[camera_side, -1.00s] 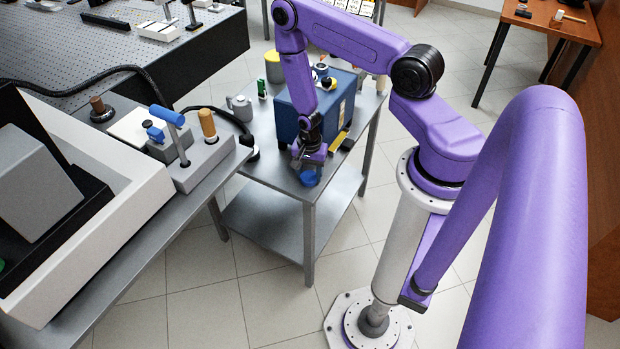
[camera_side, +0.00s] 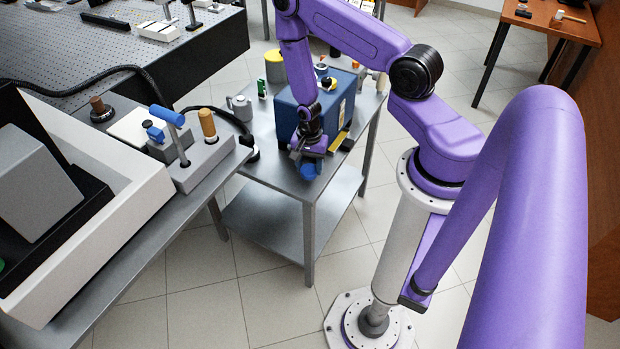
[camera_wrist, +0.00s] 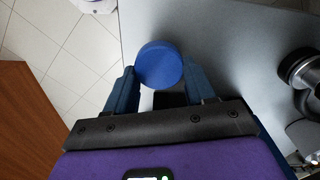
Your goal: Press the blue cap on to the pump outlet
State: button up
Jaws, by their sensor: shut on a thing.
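The blue cap (camera_side: 310,171) is a short round piece held at the end of my gripper (camera_side: 308,161), above the near part of the grey metal table (camera_side: 262,182). In the wrist view the blue cap (camera_wrist: 160,64) sits between the two fingers of my gripper (camera_wrist: 162,82), which are shut on its sides. Its round face shows there; its other side is hidden. I cannot tell for certain which part is the pump outlet. A round metal flange (camera_wrist: 300,68) stands apart from the cap, at the right of the wrist view.
A blue box (camera_side: 287,117) stands behind my gripper, with small fittings on top. A grey mug-like container (camera_side: 240,107) and a black hose end (camera_side: 252,153) are to its left. The table's front corner looks clear.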

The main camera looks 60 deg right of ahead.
aim_at(309, 168)
jog(key=shift+r, duration=2)
notch_tip(309, 168, up, 29)
jog(key=w+d+m, duration=0.2)
jog(key=w+d, duration=0.3)
jog(key=d, duration=0.3)
jog(key=w+d+m, duration=0.2)
jog(key=w+d, duration=0.2)
jog(key=d, duration=0.4)
jog(key=w+d+m, duration=0.2)
jog(key=d, duration=0.9)
jog(key=shift+s+d+f, duration=0.1)
jog(key=shift+s+f, duration=0.05)
jog(key=shift+f, duration=1.2)
jog(key=shift+s+d+f, duration=0.1)
jog(key=shift+f, duration=1.25)
jog(key=shift+f, duration=2.8)
